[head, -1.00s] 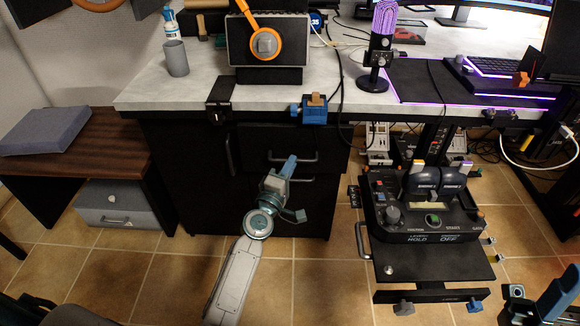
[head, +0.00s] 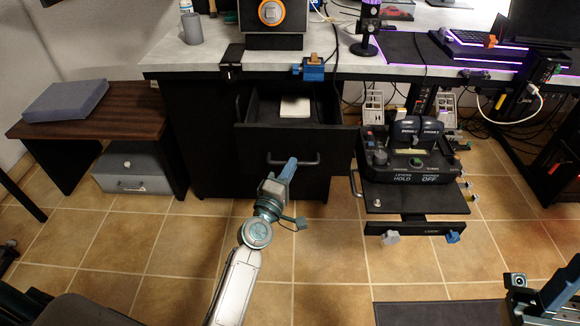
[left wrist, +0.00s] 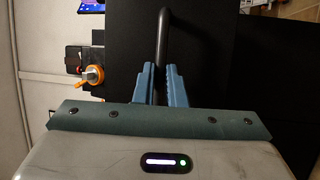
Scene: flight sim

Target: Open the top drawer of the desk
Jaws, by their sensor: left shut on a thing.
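The desk's black top drawer (head: 262,140) is pulled out in the head view, with a white item (head: 295,106) lying inside. My left gripper (head: 291,163) is at the drawer's dark bar handle (head: 308,162). In the left wrist view, the blue fingers (left wrist: 160,84) are shut on the handle (left wrist: 163,40), which runs up between them. My right gripper (head: 535,296) is at the lower right of the head view, and whether it is open or shut is not clear.
A throttle console (head: 410,165) on a black stand is right of the drawer. A low brown table (head: 95,118) and grey box (head: 135,172) stand at left. Tiled floor in front is mostly clear, with a dark mat (head: 440,313) at lower right.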

